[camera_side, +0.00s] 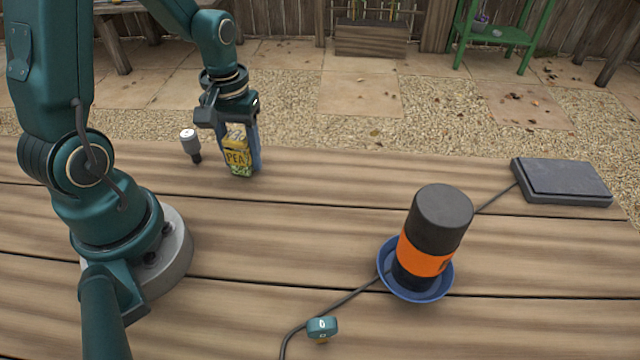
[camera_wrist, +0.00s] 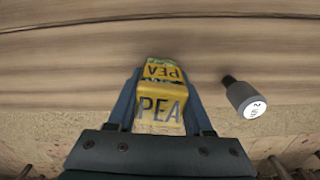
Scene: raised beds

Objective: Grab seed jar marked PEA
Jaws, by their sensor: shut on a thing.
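The seed jar marked PEA (camera_side: 237,156) is yellow with dark letters and a green leafy pattern near its base. It stands between the fingers of my gripper (camera_side: 241,158), near the far edge of the wooden table. In the wrist view the jar (camera_wrist: 161,105) shows its PEA label on two faces, and the two blue fingers of my gripper (camera_wrist: 162,112) close on its sides. My gripper is shut on the jar. I cannot tell whether the jar's base touches the table.
A small grey-and-black cylinder (camera_side: 191,145) stands just left of the jar; it also shows in the wrist view (camera_wrist: 245,98). A black cylinder with an orange band (camera_side: 432,235) tilts in a blue dish (camera_side: 386,284).

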